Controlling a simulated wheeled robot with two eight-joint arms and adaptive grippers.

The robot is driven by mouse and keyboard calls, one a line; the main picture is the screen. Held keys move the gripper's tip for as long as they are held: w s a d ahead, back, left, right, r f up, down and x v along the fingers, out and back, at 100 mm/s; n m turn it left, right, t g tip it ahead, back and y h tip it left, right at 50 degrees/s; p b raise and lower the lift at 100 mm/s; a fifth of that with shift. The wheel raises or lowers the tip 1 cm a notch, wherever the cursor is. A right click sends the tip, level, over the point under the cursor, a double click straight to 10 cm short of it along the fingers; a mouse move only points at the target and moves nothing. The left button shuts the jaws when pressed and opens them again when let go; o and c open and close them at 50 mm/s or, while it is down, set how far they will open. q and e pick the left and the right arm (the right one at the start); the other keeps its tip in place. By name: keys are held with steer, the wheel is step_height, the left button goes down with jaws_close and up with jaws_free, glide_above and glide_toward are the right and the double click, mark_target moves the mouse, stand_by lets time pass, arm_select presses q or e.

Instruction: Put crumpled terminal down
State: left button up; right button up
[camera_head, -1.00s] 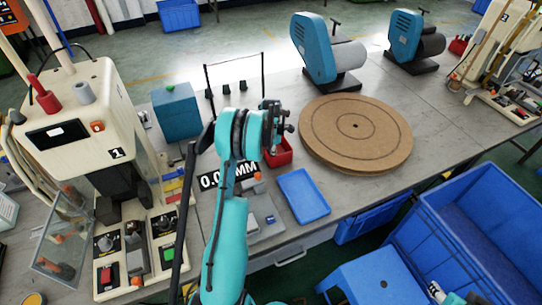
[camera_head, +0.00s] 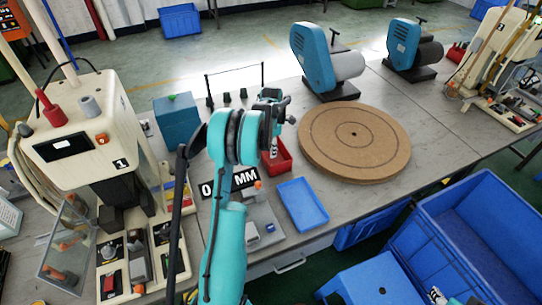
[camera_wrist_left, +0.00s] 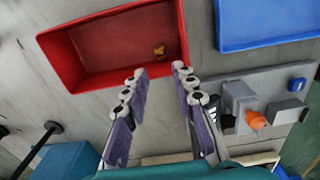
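A small brass-coloured piece (camera_wrist_left: 159,50), which looks like the crumpled terminal, lies on the floor of the red box (camera_wrist_left: 70,65) in the left wrist view. My left gripper (camera_wrist_left: 160,73) points toward the box. Its two fingers are apart, with nothing seen between them, and their tips are near the box's near wall, short of the piece in the picture. In the head view, the left gripper (camera_head: 272,147) is over the red box (camera_head: 284,163), partly hidden by my arm; the terminal cannot be made out there. My right gripper is not in view.
A blue tray (camera_head: 303,204) lies right of the red box. A grey device with an orange knob (camera_wrist_left: 256,119) is close by. A round brown board (camera_head: 355,140) lies to the right, and a white machine (camera_head: 75,130) stands at left. Bare table lies behind the box.

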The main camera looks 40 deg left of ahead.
arm_select(q)
steer(key=s+d+r+m+t, duration=0.1)
steer(key=s+d+r+m, duration=0.1)
steer(key=d+r+m, duration=0.3)
steer(key=s+d+r+m+t+y, duration=0.1)
steer(key=s+d+r+m, duration=0.1)
steer(key=d+r+m, duration=0.35)
steer(key=s+d+r+m+t, duration=0.1)
steer(key=s+d+r+m, duration=0.2)
steer(key=d+r, duration=0.4)
steer(key=s+d+f+m+t+h, duration=0.1)
steer(key=s+d+m+t, duration=0.3)
steer(key=s+d+m, duration=1)
steer(key=s+m, duration=0.1)
steer(key=m, duration=0.2)
steer(key=shift+s+d+f, duration=0.2)
steer(key=shift+s+d, duration=0.05)
steer(key=shift+d, duration=0.1)
steer(key=shift+s+a+f+b, duration=0.1)
steer(key=shift+f+b, duration=0.2)
steer(key=shift+f, duration=0.25)
